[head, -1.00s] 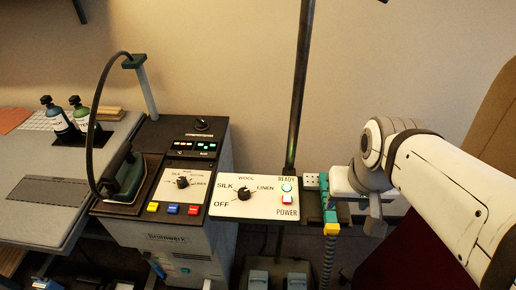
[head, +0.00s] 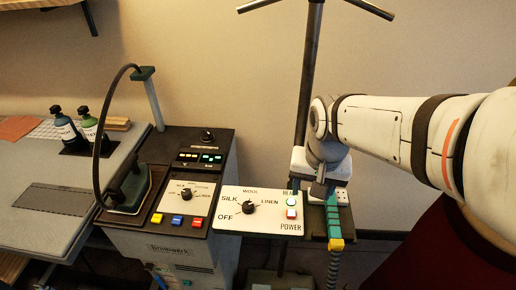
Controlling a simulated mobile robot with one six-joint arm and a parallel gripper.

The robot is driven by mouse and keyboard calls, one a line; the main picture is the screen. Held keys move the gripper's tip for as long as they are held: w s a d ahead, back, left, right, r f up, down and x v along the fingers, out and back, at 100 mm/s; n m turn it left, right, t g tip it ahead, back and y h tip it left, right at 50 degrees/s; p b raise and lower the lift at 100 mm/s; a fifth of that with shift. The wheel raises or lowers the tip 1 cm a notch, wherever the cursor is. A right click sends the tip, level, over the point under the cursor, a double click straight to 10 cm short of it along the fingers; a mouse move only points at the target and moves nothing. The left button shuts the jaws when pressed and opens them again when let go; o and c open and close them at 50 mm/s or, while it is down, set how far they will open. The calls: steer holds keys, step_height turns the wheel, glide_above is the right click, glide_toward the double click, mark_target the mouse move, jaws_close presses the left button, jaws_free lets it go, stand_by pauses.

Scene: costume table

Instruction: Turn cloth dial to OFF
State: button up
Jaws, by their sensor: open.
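The cloth dial (head: 249,206) is a black knob on a white panel (head: 232,192) marked OFF, SILK, WOOL and LINEN. Its exact pointer direction is too small to tell. My gripper (head: 318,188) is up and to the right of the dial, in front of the panel's right end. It is open and apart from the dial. It partly covers the READY label, and the tips are hard to make out.
Left are a second dial (head: 187,196), coloured buttons and an iron (head: 130,190) with a curved cable. A dark pole (head: 309,80) rises behind my gripper.

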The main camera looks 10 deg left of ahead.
steer(key=m+g, duration=0.2)
glide_above(248, 205)
steer(key=f, duration=0.4)
steer(key=shift+d+f, duration=0.25)
steer(key=shift+d, duration=0.05)
steer(key=shift+a+f, duration=0.2)
steer(key=shift+a, duration=0.15)
step_height(248, 205, down, 8)
steer(key=shift+r+p, duration=0.2)
steer(key=shift+p, duration=0.2)
steer(key=c, duration=1)
steer(key=shift+o, duration=0.2)
